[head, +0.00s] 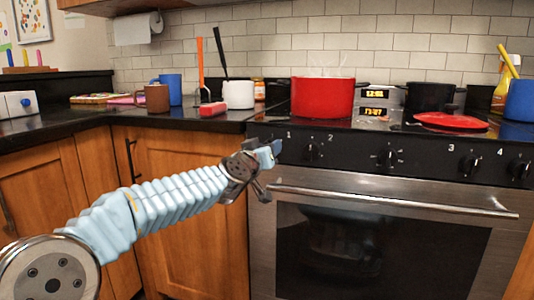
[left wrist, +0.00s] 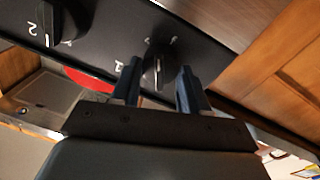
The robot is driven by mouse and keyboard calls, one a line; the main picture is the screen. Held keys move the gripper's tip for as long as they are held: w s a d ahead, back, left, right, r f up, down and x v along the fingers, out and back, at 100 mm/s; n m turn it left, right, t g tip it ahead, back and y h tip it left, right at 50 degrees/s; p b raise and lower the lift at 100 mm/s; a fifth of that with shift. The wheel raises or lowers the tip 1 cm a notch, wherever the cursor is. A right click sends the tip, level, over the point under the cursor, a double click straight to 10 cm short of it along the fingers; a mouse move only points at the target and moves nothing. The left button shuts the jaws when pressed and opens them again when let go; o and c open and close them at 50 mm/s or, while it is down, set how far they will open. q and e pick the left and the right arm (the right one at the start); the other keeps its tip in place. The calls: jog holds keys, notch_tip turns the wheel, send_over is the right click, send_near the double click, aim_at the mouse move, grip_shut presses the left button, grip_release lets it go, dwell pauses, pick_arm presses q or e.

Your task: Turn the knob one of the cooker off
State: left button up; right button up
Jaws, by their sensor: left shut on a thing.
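The cooker (head: 398,232) stands at the right in the head view, with a black control panel along its front. Numbers 1 to 4 mark its knobs. My left gripper (head: 272,152) is at the panel's left end, beside the printed 1, and hides knob one in the head view. In the left wrist view, knob one (left wrist: 158,70) is between the two fingers of my left gripper (left wrist: 160,68), which is shut on it. Its pointer's exact setting is hard to read. Knob two (head: 313,152) is just to the right and also shows in the left wrist view (left wrist: 47,20). My right gripper is out of view.
A steaming red pot (head: 323,97), a red lid (head: 450,121) and a black pot (head: 430,96) are on the cooktop. The oven handle (head: 395,200) sticks out below the panel. A white mug (head: 238,95) and a brown mug (head: 157,98) stand on the left counter.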

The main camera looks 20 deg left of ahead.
pick_arm(q)
jog(key=shift+d+f+n+y+b, duration=0.25)
jog(key=shift+n+b, duration=0.75)
jog(key=shift+n, duration=4.3)
jog(key=shift+a+f+n+y+b, duration=0.1)
jog(key=shift+n+y+b, duration=0.65)
jog(key=shift+n, duration=4.55)
jog(key=shift+d+f+n+y+b, duration=0.1)
jog(key=shift+n+b, duration=1.1)
jog(key=shift+n, duration=4.1)
jog(key=o, duration=1.1)
jog(key=shift+r, duration=0.1)
jog(key=shift+c, duration=0.2)
jog(key=shift+s, duration=0.15)
